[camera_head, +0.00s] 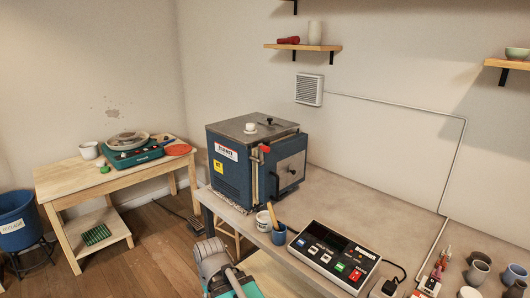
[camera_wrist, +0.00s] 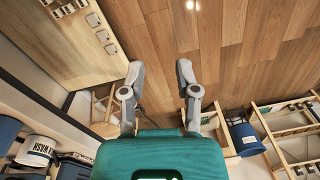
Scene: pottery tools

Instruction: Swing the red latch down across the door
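The blue kiln (camera_head: 231,165) stands on the grey bench, with a grey metal top. Grey and teal parts of my arm show low in the head view, below and in front of the kiln, clear of the latch.
A white cup (camera_head: 263,221), a blue mug (camera_head: 279,235) with a wooden handle in it and a control box (camera_head: 333,255) stand on the bench in front of the kiln. Mugs crowd the right end. A wooden table (camera_head: 70,180) stands left.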

